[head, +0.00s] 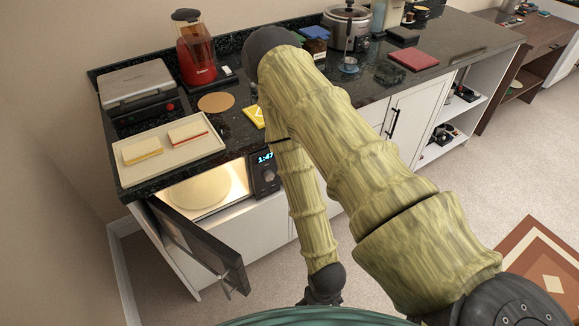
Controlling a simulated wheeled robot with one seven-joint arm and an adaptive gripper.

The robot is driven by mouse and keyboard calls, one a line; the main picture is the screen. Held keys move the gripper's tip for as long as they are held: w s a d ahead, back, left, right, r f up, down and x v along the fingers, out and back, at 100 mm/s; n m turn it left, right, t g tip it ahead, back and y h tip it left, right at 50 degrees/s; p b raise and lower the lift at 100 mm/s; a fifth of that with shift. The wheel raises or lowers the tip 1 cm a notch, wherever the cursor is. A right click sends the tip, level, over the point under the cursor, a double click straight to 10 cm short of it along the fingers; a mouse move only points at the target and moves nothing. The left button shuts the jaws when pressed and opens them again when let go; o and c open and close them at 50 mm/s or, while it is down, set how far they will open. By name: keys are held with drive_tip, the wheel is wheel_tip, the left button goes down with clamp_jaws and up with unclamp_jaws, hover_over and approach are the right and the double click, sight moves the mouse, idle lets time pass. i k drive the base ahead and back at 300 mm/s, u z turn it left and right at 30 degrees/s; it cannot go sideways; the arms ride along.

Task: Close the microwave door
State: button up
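The microwave (262,178) is built in under the counter at the left, with a lit clock and a knob on its panel. Its inside is lit and shows a pale round plate. The microwave door (192,243) stands wide open, swung out toward me from its left side. A handle (234,281) is at the door's free end. My arm reaches over the counter and folds back down. My gripper (322,296) is low in front of the cabinet, to the right of the door and apart from it. Its fingers are mostly hidden.
The dark counter holds a tray (206,150) with two sandwiches, a grill press (137,87), a red blender (196,60) and a pot (346,24). White cabinets (405,112) line the front. A patterned rug (540,262) lies on the carpet at right.

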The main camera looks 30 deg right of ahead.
sight(227, 263)
drive_tip(key=u, duration=0.4)
drive_tip(key=k, duration=0.95)
drive_tip(key=u, duration=0.3)
